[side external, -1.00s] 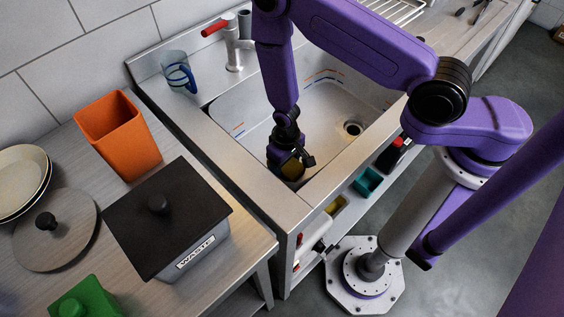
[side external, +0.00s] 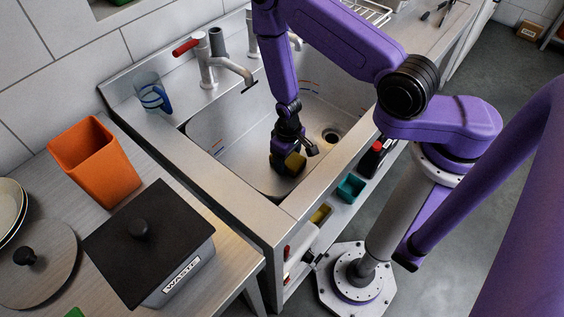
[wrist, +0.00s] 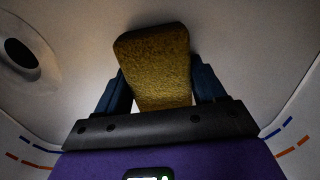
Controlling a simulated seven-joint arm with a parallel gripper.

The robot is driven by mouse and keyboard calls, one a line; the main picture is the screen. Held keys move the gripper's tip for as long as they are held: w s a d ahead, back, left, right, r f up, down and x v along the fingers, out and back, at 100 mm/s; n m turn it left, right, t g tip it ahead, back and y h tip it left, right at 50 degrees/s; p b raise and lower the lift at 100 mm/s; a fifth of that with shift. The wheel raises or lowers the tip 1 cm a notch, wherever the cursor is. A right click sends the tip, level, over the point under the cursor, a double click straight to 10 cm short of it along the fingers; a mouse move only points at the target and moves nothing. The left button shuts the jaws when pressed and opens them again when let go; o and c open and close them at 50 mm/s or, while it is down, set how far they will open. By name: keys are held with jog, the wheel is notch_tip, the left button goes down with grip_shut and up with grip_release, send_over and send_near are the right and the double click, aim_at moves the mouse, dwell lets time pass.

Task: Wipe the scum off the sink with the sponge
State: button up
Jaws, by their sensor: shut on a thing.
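My gripper (side external: 286,158) is shut on a yellow-brown sponge (side external: 296,163) and holds it down inside the metal sink (side external: 228,158), near the basin's front wall. In the wrist view the sponge (wrist: 157,60) sits between the two dark fingers of my gripper (wrist: 160,88) and extends beyond them. Whether the sponge touches the basin floor I cannot tell. The round drain (side external: 332,136) lies to the right of the sponge; it also shows at the left in the wrist view (wrist: 22,55). I cannot make out any scum clearly.
Blue and orange marks (wrist: 293,145) line the basin wall. A red-handled faucet (side external: 212,62) and a blue-striped cup (side external: 152,95) stand on the back ledge. An orange bin (side external: 96,165) and a black-lidded waste box (side external: 150,240) stand on the left counter.

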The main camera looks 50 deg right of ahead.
aim_at(259, 182)
jog(key=shift+d, duration=0.45)
jog(key=shift+a, duration=5.7)
jog(key=shift+w+d, duration=0.1)
jog(key=shift+w, duration=1.1)
jog(key=shift+d, duration=5.5)
jog(key=shift+a, duration=5.2)
jog(key=shift+a+r, duration=0.15)
jog(key=shift+r, duration=0.5)
jog(key=shift+a+r, duration=0.15)
jog(key=shift+r, duration=0.45)
jog(key=shift+s+r, duration=0.1)
jog(key=shift+r, duration=2.75)
